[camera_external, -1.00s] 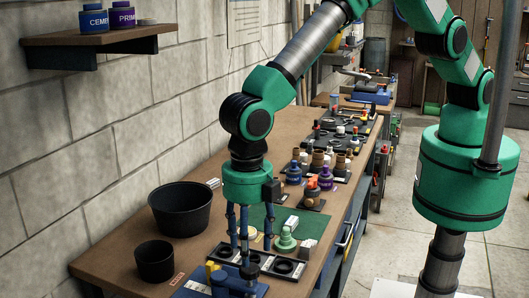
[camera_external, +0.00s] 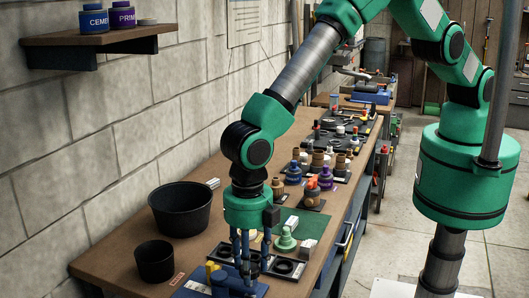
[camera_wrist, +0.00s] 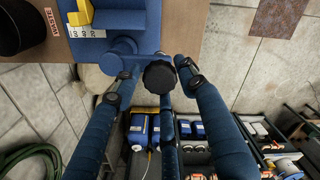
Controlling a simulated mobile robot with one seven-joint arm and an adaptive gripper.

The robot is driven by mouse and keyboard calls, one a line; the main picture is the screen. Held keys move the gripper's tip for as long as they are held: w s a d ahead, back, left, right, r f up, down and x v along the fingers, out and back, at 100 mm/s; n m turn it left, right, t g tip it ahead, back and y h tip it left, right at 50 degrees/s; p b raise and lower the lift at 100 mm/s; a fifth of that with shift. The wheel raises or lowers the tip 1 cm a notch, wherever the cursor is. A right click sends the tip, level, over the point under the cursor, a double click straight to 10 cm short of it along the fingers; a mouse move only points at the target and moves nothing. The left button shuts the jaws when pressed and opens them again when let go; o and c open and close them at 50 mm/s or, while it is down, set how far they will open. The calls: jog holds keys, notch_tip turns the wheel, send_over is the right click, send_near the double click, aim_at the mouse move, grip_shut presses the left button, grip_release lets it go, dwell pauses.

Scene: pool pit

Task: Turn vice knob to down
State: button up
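The blue vice (camera_wrist: 120,18) is at the top of the wrist view, with a yellow jaw piece and a numbered white scale at its left. Its round black knob (camera_wrist: 159,75) faces the camera, with a blue bar beside it. My gripper (camera_wrist: 155,78) has its three blue fingers spread around the knob; contact is unclear. In the external view, my gripper (camera_external: 241,280) points down at the vice (camera_external: 196,289) on the near end of the bench. The fingers hide the knob there.
A large black bucket (camera_external: 180,211) and a smaller black pot (camera_external: 155,262) stand left of the gripper. A black holder tray (camera_external: 288,268) and a green capped piece (camera_external: 285,240) are close on the right. The wall runs along the left.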

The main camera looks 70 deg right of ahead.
jog(key=c, duration=0.6)
